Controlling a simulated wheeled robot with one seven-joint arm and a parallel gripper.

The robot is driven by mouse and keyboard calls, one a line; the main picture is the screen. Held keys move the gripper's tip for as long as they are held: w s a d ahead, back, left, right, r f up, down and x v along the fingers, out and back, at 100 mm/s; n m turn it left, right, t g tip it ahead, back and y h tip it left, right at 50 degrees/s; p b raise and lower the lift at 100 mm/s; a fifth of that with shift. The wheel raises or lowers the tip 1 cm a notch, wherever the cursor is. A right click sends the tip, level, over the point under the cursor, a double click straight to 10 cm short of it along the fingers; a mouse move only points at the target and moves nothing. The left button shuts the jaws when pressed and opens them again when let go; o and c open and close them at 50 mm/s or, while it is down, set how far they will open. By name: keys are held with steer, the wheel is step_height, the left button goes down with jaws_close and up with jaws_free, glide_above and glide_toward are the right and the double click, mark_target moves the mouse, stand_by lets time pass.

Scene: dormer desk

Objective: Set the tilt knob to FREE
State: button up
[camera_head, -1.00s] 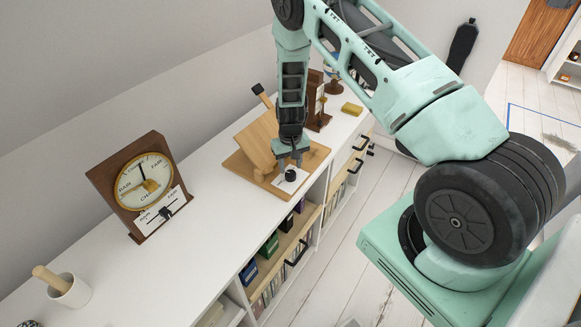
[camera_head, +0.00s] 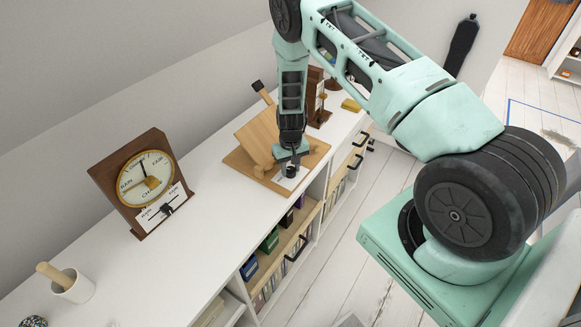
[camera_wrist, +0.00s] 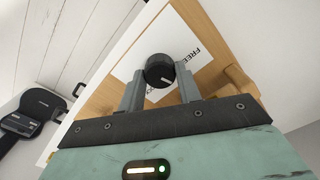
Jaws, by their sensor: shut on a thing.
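The tilt knob is a small black round knob (camera_wrist: 160,71) on a white label plate (camera_wrist: 184,44), which is fixed to a wooden stand (camera_head: 238,163) with a tilted board. In the wrist view the label reads FREE to the right of the knob; other lettering below it is mostly hidden. My gripper (camera_wrist: 160,88) is shut on the knob, one finger on each side. In the head view my gripper (camera_head: 291,166) points straight down at the front of the stand, and the knob is mostly hidden under it.
A barometer-like dial (camera_head: 146,182) in a wooden frame stands to the left on the white cabinet top (camera_head: 150,265). A white mortar with a pestle (camera_head: 72,285) is at the lower left.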

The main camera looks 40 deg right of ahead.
steer(key=n+b, duration=0.2)
steer(key=b, duration=0.1)
steer(key=shift+f+n, duration=0.15)
steer(key=shift+n, duration=0.25)
steer(key=shift+n+b, duration=1.5)
steer(key=shift+n, duration=0.7)
steer(key=shift+r, duration=0.2)
steer(key=o, duration=0.7)
steer(key=shift+r, duration=0.1)
